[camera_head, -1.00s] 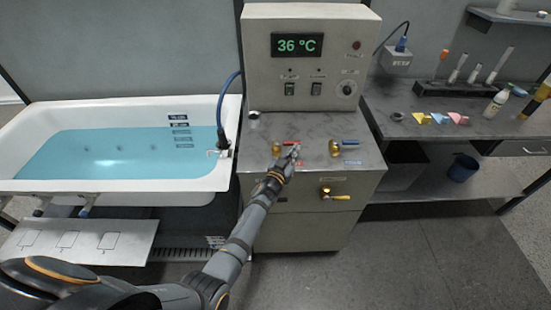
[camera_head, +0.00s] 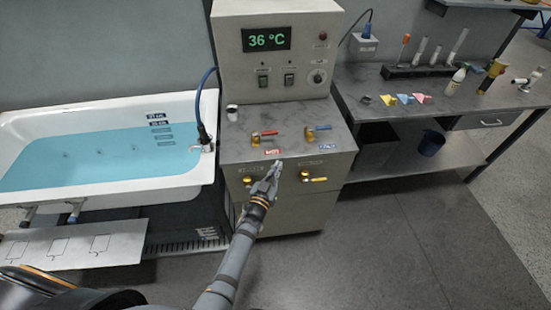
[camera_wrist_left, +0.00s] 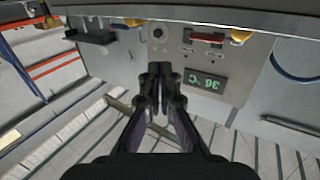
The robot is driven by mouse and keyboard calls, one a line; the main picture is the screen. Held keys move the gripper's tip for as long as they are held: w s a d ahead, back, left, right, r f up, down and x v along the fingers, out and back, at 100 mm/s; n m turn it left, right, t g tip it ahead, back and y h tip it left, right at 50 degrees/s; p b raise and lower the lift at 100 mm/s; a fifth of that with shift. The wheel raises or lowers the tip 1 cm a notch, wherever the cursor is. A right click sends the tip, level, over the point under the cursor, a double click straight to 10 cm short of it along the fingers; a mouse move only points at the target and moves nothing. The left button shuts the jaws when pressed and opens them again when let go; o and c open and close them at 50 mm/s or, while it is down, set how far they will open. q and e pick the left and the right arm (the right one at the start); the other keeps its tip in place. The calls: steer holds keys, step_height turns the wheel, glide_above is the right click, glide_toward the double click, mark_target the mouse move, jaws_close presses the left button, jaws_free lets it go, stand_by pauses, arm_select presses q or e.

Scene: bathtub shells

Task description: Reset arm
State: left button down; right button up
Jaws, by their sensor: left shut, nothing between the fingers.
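My left gripper (camera_head: 273,168) reaches in from the bottom of the head view and ends in front of the grey control cabinet (camera_head: 232,146). In the left wrist view the gripper (camera_wrist_left: 160,70) has its fingers together with nothing between them. On the cabinet top are a red-handled brass valve (camera_head: 264,136) and a blue-handled brass valve (camera_head: 317,131), both behind the gripper and apart from it. Two brass taps sit on the cabinet front, a left one (camera_head: 248,181) close beside the gripper and a right one (camera_head: 313,178). My right gripper does not show.
A white bathtub (camera_head: 100,193) with blue water stands at the left. The control box (camera_head: 275,80) reads 36 °C. A side table (camera_head: 400,106) at the right holds tubes, bottles and coloured pieces. The floor (camera_head: 370,240) at the lower right is clear.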

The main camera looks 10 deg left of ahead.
arm_select(q)
steer(key=s+a+f+g+y, duration=0.1)
steer(key=s+a+f+g, duration=0.2)
steer(key=s+f, duration=0.55)
steer(key=s+a+f+n+g+y+b, duration=0.1)
steer(key=s+a+f+g, duration=0.3)
steer(key=f, duration=0.8)
steer(key=s+a+f+g+y, duration=0.1)
steer(key=s+a+f+g, duration=0.1)
steer(key=s+f, duration=0.7)
steer(key=s+a+f+g, duration=0.2)
steer(key=s+a+f, duration=0.1)
steer(key=s, duration=0.6)
steer(key=s+a+f+g, duration=0.3)
steer(key=s+f, duration=0.3)
steer(key=s, duration=0.3)
steer(key=s+a+f+g+y, duration=0.1)
steer(key=s+a+f+g, duration=0.1)
steer(key=s, duration=0.7)
step_height(320, 180, down, 2)
steer(key=shift+a+f+n+g+b, duration=0.15)
steer(key=shift+a+n+g+b, duration=0.15)
steer(key=shift+a+n+b, duration=0.15)
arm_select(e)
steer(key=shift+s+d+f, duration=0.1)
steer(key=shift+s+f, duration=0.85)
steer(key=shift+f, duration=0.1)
